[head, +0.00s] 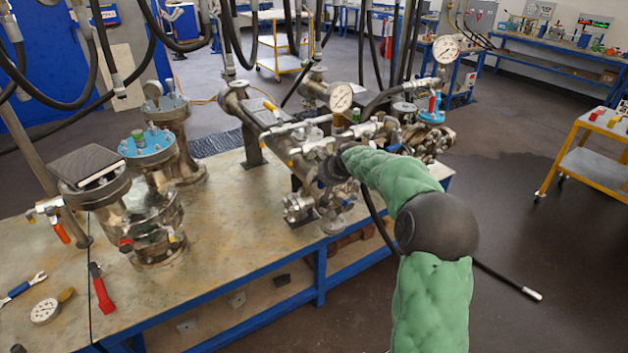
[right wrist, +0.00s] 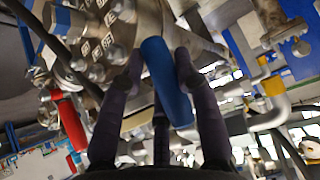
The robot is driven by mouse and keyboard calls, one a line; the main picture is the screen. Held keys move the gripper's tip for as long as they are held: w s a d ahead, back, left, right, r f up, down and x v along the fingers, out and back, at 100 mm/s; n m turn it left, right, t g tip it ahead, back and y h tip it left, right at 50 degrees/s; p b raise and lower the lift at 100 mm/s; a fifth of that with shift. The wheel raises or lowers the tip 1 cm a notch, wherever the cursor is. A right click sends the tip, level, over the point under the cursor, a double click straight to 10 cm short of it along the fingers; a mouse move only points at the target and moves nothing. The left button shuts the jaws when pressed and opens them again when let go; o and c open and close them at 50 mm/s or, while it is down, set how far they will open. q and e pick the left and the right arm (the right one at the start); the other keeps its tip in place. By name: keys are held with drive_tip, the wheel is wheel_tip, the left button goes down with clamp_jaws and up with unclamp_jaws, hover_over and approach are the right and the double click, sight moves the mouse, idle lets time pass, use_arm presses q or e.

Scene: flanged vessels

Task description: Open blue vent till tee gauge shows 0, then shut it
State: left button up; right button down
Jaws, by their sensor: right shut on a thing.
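My right gripper (head: 335,168) reaches into the metal pipe and valve assembly (head: 310,150) in the middle of the bench. In the right wrist view its two dark fingers (right wrist: 157,72) are on either side of a blue vent handle (right wrist: 165,85) and shut on it. In the head view my gripper and arm hide this handle. A round white dial gauge (head: 340,97) stands upright above the assembly, and another gauge (head: 446,49) stands higher at the right. I cannot tell which is the tee gauge, and the readings are too small to tell. My left gripper is not seen.
A loose gauge (head: 45,311), a red-handled tool (head: 101,288) and a wrench (head: 22,288) lie near the front left. Black hoses hang above. A red handle (right wrist: 72,125) is close to my right gripper.

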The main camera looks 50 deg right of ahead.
drive_tip(key=shift+d+h, duration=0.25)
drive_tip(key=shift+h, duration=0.05)
idle(0.4)
drive_tip(key=c, duration=0.9)
unclamp_jaws()
drive_tip(key=shift+o, duration=0.2)
drive_tip(key=v, duration=1.2)
drive_tip(key=shift+w, duration=0.1)
